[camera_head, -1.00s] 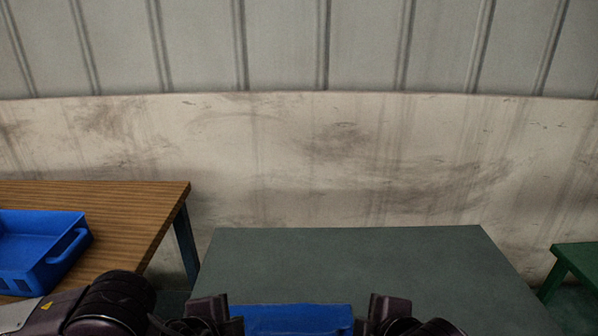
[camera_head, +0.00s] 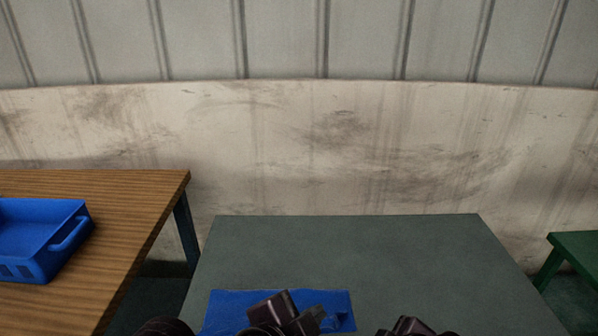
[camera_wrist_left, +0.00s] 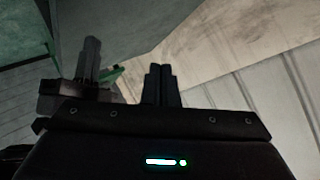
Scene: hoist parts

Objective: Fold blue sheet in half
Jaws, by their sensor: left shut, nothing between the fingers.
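The blue sheet (camera_head: 228,308) lies on the grey-green table at the bottom of the head view. Its far edge is nearly straight, and its right end looks uneven. Its near part is hidden by my arm and cut off by the picture edge. My left gripper (camera_head: 294,312) is over the middle of the sheet, shut and empty; whether it touches the sheet is unclear. Its fingers show pressed together in the left wrist view (camera_wrist_left: 160,86). My right gripper (camera_head: 408,326) is right of the sheet, only partly in view, its jaws unclear.
The grey-green table (camera_head: 350,250) is bare beyond the sheet. A wooden table (camera_head: 120,215) on the left holds a blue crate (camera_head: 62,245). A green table (camera_head: 580,248) stands at the right. A stained wall (camera_head: 300,140) closes the back.

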